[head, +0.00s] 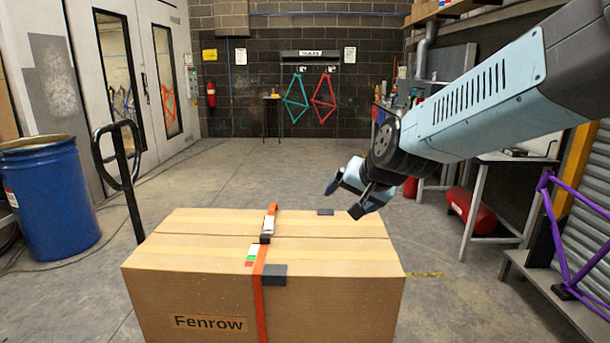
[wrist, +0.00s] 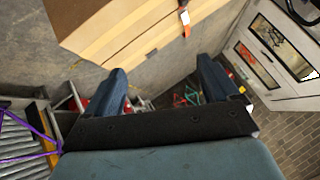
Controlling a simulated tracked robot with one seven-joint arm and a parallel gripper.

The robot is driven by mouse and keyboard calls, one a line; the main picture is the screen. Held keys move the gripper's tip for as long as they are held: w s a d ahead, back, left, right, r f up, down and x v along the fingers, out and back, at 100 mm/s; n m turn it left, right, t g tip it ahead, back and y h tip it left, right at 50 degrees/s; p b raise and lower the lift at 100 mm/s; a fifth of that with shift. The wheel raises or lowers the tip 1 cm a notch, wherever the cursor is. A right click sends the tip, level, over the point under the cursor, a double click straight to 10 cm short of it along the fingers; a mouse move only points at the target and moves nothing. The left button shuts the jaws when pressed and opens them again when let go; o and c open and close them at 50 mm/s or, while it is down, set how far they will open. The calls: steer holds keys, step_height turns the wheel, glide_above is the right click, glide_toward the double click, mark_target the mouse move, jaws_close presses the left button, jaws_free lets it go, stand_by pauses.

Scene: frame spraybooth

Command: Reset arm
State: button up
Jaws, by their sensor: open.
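My gripper (head: 347,194) is raised on my outstretched arm, above and behind the right part of a large cardboard box in the head view. Its two fingers are apart with nothing between them. In the wrist view the gripper (wrist: 165,88) also shows two blue fingers spread wide and empty. The cardboard box (head: 330,270) is labelled Fenrow and has an orange strap (head: 260,285) with a buckle running over it. The box also shows at the top of the wrist view (wrist: 110,25), apart from the fingers.
A pallet-truck handle (head: 128,185) rises behind the box's left side. A blue drum (head: 50,195) stands at left. The floor (head: 225,175) behind the box is clear.

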steer(key=s+d+r+n+g+h, duration=0.1)
steer(key=s+d, duration=0.6)
steer(key=s, duration=0.2)
steer(key=s+d+n+g+h, duration=0.1)
steer(key=s+d+n+h, duration=0.1)
steer(key=s+d, duration=0.4)
steer(key=s, duration=0.3)
steer(key=shift+d+r+g, duration=0.4)
steer(key=shift+s, duration=0.1)
steer(key=shift+c, duration=0.5)
